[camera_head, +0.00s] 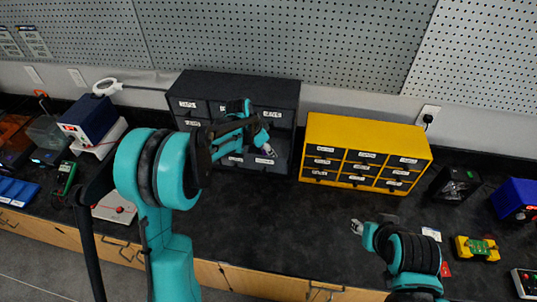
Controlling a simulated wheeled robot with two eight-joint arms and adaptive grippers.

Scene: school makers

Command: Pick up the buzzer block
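I cannot pick out a buzzer block for certain; no label is readable enough to name one. My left arm reaches up to the dark drawer cabinet (240,84), and my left gripper (269,151) is in front of its lower right drawers. The gripper is small here and I cannot tell whether its fingers are open or hold anything. My arm hides part of the cabinet front. My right gripper (357,227) is low over the bare bench, in front of the yellow drawer cabinet (368,130) and apart from it; its finger state is unclear.
A yellow block with a green board (477,249), a white card (431,234) and a black box (455,185) are at right. A blue box (515,199) stands at the far right. A blue power supply (88,119) stands at left. The dark bench (270,225) is clear in the middle.

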